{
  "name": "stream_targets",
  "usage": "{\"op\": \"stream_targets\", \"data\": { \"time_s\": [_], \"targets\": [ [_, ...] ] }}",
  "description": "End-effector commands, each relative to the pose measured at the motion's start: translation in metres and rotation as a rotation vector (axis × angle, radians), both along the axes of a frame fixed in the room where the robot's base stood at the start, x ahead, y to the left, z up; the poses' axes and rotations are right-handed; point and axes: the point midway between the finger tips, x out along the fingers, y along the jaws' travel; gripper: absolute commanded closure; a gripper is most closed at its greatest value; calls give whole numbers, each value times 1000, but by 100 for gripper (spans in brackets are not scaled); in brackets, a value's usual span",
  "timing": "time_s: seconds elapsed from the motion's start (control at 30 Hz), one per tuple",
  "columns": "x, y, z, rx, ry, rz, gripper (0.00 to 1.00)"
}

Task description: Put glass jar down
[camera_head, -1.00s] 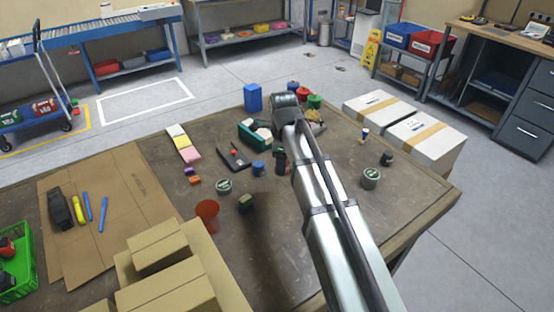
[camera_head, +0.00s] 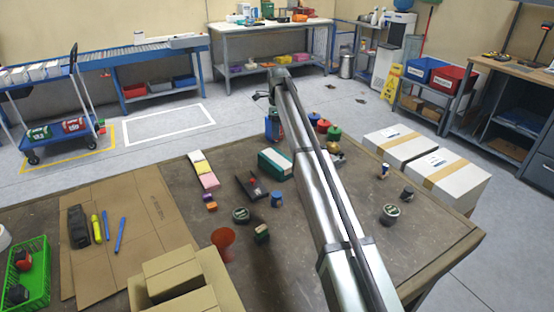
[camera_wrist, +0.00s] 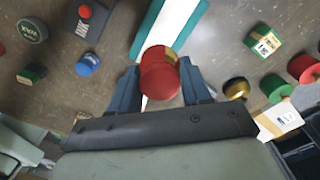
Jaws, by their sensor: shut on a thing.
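My gripper (camera_wrist: 159,72) is shut on a red, round jar-like thing (camera_wrist: 160,80), which I take to be the glass jar. Its red top faces the wrist camera, and the blue fingers press on its left and right sides. The jar cannot be made out there. In the wrist view it hides part of the teal-and-white tray (camera_wrist: 150,35). Its height above the table cannot be told.
On the table are a green-topped tin (camera_head: 241,215), a blue pot (camera_head: 276,200), a dark tray (camera_head: 250,186), a grey tin (camera_head: 390,214) and a translucent red round shape (camera_head: 223,237). Red and green jars (camera_head: 334,132) stand at the back. The right front of the table is clear.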

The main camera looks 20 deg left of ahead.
Motion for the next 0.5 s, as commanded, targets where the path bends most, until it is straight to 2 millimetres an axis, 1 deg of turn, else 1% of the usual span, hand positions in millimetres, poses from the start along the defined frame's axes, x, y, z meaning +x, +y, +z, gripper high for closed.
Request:
{"op": "stream_targets", "data": {
  "time_s": [0.03,0.1,0.27,0.37,0.5],
  "targets": [
    [7,4,2,0,0,-6,86],
    [11,5,3,0,1,-16,86],
    [9,4,-3,-1,2,-50,86],
    [9,4,-14,-1,2,-54,86],
    [8,4,-36,-1,3,-53,86]
  ]
}}
